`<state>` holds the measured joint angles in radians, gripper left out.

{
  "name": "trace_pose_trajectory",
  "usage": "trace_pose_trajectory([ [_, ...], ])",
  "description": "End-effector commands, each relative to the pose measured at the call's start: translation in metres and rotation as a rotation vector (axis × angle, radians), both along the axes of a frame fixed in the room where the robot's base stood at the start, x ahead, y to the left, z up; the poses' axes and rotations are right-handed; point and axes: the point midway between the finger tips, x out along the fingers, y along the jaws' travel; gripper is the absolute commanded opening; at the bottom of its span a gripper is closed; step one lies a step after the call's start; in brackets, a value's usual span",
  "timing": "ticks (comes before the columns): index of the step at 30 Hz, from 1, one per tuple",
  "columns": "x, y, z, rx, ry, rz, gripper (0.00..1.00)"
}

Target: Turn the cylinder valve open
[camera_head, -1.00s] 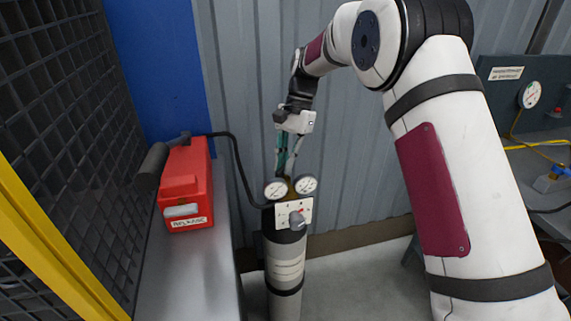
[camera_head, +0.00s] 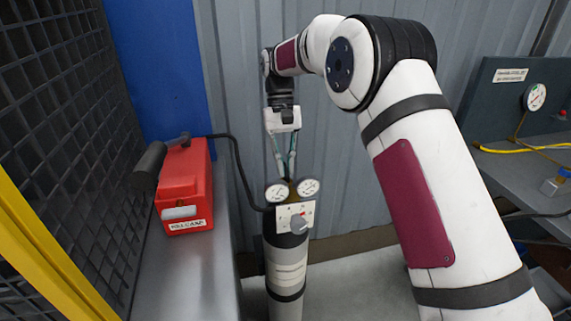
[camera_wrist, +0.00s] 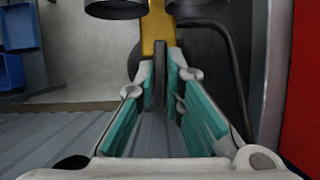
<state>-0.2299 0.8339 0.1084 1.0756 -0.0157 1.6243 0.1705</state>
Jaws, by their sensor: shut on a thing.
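A pale plate with a grey knob (camera_head: 298,222) faces me below the gauges. My gripper (camera_head: 288,177) points down at the cylinder top from above, its teal-padded fingers converging behind the gauges. In the wrist view, the fingertips (camera_wrist: 167,72) close on a narrow dark valve part (camera_wrist: 159,75) beside the yellow brass valve body (camera_wrist: 154,28). The grip is small and partly hidden by the fingers. How far the valve is turned cannot be told.
A red case (camera_head: 185,190) with a black cylindrical handle sits on the metal bench (camera_head: 190,275) at left. A black hose (camera_head: 238,165) runs from it toward the cylinder. Mesh fencing (camera_head: 60,110) bounds the left. A gauge panel (camera_head: 510,100) stands at right.

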Motion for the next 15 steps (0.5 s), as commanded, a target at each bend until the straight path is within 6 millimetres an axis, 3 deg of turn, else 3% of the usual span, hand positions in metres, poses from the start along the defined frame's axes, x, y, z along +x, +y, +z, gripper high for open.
trace_pose_trajectory([
  [15, 0.0017, 0.0002, 0.0015, 0.001, -0.008, 0.066, 0.0],
])
